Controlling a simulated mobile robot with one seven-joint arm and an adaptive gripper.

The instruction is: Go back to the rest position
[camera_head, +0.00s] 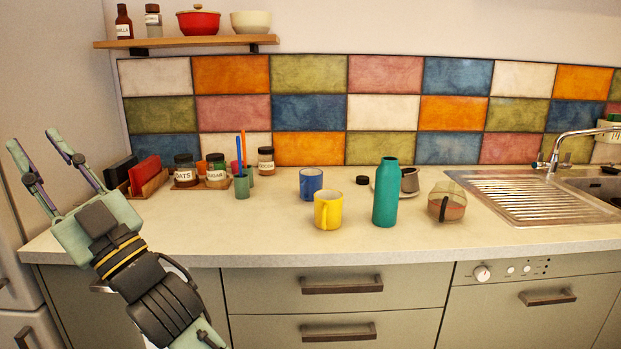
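My gripper (35,157) is at the left of the head view, raised in front of the counter's left end and pointing up and to the left. Its two fingers are spread apart with nothing between them. My arm runs from it down to the bottom edge of the picture. The gripper is apart from everything on the counter.
On the counter (280,235) stand a yellow mug (328,212), a blue mug (311,182), a teal bottle (386,195) and a clear container (446,203). Jars (217,172) stand left, near my gripper. A sink (590,185) is right. The front left counter is clear.

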